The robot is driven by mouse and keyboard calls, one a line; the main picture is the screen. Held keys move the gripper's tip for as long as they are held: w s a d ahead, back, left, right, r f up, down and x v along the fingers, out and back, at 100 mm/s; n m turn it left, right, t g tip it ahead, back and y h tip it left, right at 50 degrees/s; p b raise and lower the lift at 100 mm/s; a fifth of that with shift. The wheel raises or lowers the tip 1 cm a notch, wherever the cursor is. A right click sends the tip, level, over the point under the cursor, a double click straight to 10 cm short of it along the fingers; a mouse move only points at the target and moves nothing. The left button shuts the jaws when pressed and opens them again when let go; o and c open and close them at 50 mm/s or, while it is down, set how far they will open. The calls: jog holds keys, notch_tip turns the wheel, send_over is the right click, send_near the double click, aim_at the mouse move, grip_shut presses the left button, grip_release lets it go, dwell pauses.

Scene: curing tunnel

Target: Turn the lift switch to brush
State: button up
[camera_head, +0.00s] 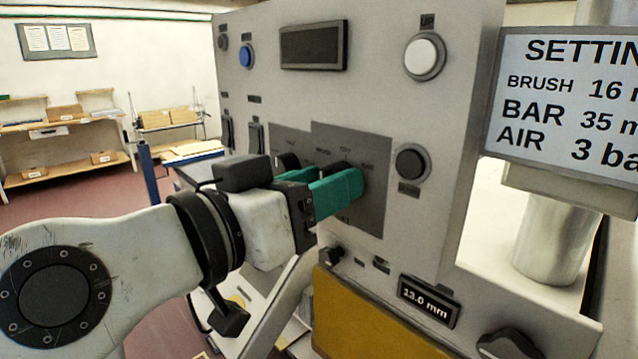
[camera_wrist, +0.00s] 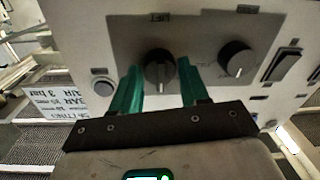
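The dark rotary knob (camera_wrist: 159,70) sits on a grey plate and has a pale pointer line running toward the lower side in the wrist view. My gripper (camera_wrist: 160,66) has teal fingers, one on each side of this knob, with narrow gaps showing. In the head view my gripper (camera_head: 337,178) reaches the grey switch plate (camera_head: 374,210), and its fingers hide most of the knob (camera_head: 333,167). Small labels above the knob include one that seems to read brush. A second knob (camera_wrist: 236,60) stands apart to the right in the wrist view.
A settings sign (camera_head: 570,105) lists brush 16, bar 35 and air 3. A small display (camera_head: 429,300) reads 13.0 mm. A black round button (camera_head: 411,163) and a white button (camera_head: 424,56) are on the panel. A yellow panel (camera_head: 370,320) lies below.

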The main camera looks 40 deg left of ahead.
jog(key=c, duration=0.6)
jog(key=shift+r, duration=0.1)
jog(key=n+p, duration=1)
jog(key=shift+a+g, duration=0.15)
jog(key=shift+g, duration=0.15)
jog(key=shift+n, duration=0.5)
jog(key=o, duration=1)
jog(key=shift+h, duration=0.3)
